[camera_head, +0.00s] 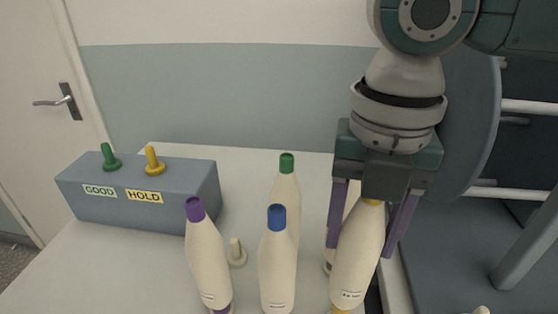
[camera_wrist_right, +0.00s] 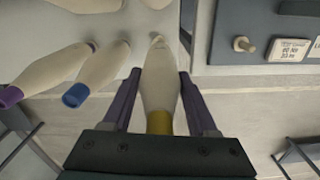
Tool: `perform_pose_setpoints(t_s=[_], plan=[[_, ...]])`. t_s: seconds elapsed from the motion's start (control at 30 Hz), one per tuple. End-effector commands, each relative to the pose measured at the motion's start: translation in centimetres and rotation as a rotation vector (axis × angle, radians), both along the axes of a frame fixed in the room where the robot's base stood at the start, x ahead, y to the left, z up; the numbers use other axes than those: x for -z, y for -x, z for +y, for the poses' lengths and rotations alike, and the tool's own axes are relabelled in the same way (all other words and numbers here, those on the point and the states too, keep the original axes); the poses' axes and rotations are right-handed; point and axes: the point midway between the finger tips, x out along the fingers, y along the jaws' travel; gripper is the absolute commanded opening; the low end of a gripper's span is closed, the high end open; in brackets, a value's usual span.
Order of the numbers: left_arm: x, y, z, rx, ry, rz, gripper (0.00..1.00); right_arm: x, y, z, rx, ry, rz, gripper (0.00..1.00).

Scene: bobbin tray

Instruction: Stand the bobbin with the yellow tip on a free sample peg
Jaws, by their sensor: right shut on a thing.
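My right gripper (camera_head: 360,249) is shut on the cream bobbin with the yellow tip (camera_head: 356,258), its purple fingers on either side. The bobbin's tip points up between the jaws and its lower end is cut by the frame edge, so I cannot tell whether it touches anything below. In the right wrist view the same bobbin (camera_wrist_right: 158,85) lies between the fingers, its yellow end nearest the palm. My left gripper is not in view.
Bobbins with purple (camera_head: 207,262), blue (camera_head: 277,268) and green (camera_head: 286,190) tips stand left of the gripper. Another cream shape shows partly behind the held bobbin. A blue-grey box (camera_head: 190,205) marked GOOD and HOLD has a green and a yellow peg. A dark panel (camera_wrist_right: 225,30) bears another peg (camera_wrist_right: 243,44).

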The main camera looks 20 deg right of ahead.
Motion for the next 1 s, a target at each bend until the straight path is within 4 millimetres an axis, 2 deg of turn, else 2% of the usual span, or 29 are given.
perform_pose_setpoints(t_s=[1.0], plan=[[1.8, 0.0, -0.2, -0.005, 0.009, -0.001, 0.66, 3.2, 0.0, 0.0, 0.000, -0.001, 0.001, 0.00]])
